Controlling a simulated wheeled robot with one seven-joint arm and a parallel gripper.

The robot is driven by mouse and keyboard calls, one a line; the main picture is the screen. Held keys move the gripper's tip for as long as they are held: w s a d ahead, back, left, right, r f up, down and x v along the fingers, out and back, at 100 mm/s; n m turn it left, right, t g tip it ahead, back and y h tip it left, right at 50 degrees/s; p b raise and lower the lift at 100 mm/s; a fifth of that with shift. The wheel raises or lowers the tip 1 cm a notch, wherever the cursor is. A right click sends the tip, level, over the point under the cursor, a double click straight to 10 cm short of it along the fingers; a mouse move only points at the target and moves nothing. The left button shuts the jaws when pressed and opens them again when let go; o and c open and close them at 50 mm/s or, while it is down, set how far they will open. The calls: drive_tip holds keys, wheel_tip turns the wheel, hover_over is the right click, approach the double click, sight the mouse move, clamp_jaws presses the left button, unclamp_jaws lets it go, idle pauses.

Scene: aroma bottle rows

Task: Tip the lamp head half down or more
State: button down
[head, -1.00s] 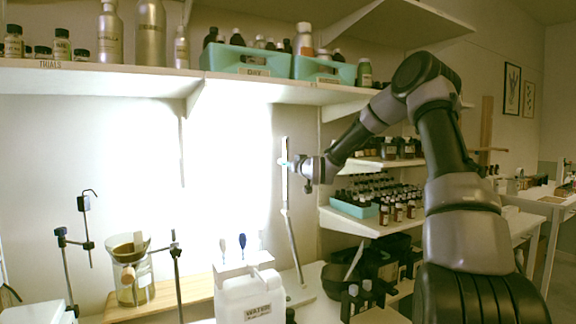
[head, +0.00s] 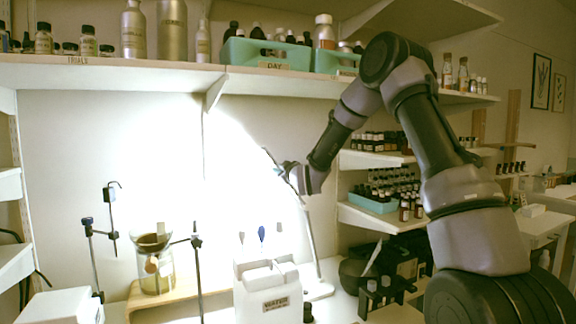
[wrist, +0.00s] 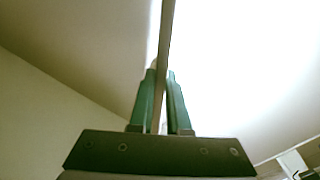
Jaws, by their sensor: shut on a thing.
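The lamp's thin pale stem (head: 311,240) rises from the right end of the workbench in the head view. Its slim bar-shaped head (head: 291,184) leans, with its top toward the upper left. My gripper (head: 281,171) is at the head's middle, reaching in from the right. In the wrist view my gripper's green fingers (wrist: 160,95) are close together on either side of the lamp head's narrow bar (wrist: 166,35). The lamp is lit and throws a very bright patch on the wall to its left. The glare and my gripper hide part of the head.
A long shelf (head: 130,72) with bottles and green trays hangs above the lamp. Bottle-filled shelves (head: 385,220) lie behind my arm at right.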

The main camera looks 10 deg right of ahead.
drive_tip(key=shift+s+a+f+n, duration=0.3)
drive_tip(key=shift+a+f+n, duration=0.3)
drive_tip(key=shift+a+f, duration=0.2)
drive_tip(key=c, duration=0.9)
unclamp_jaws()
drive_tip(key=v, duration=1)
drive_tip(key=shift+s+d+r, duration=0.1)
drive_tip(key=shift+s+d, duration=0.05)
drive_tip(key=shift+s, duration=0.25)
